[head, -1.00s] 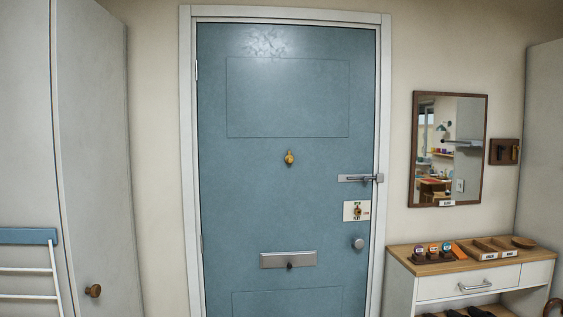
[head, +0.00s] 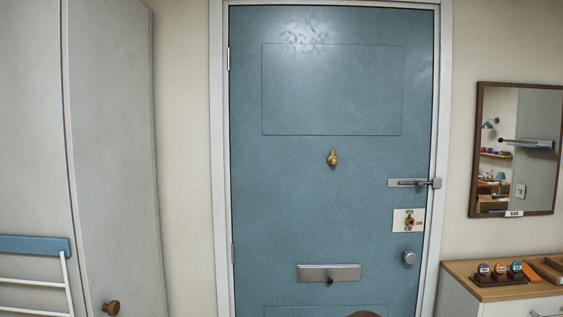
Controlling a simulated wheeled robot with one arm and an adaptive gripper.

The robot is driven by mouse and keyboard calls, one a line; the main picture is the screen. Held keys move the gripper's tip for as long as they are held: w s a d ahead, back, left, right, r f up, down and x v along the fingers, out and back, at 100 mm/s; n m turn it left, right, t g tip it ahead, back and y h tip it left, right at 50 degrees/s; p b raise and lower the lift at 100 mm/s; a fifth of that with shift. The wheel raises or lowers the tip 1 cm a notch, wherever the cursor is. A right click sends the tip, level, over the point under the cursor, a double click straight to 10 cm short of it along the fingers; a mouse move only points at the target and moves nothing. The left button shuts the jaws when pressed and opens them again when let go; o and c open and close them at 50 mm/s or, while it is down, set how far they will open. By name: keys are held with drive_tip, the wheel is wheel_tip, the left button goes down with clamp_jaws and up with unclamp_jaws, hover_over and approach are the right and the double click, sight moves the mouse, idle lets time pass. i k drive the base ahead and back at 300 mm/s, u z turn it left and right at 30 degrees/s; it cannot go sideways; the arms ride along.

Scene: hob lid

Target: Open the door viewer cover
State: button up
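The blue door (head: 300,210) stands shut in its white frame in the head view. The door viewer cover (head: 333,158) is a small brass piece in the middle of the door, below the upper panel outline. It looks like a round disc with a small knob on top, and it hangs over the spot where a viewer would be; no lens shows.
The door also bears a slide bolt (head: 413,183), a lock plate (head: 408,221), a round knob (head: 409,258) and a letter slot (head: 328,273). A grey cupboard (head: 112,150) and a rack (head: 35,245) stand left. A mirror (head: 478,150) and a cabinet (head: 490,268) are right. A brown rounded thing (head: 364,314) shows at the bottom edge.

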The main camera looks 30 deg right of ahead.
sight(332, 160)
drive_tip(key=z, duration=0.05)
drive_tip(key=i, duration=0.9)
drive_tip(key=z, duration=0.35)
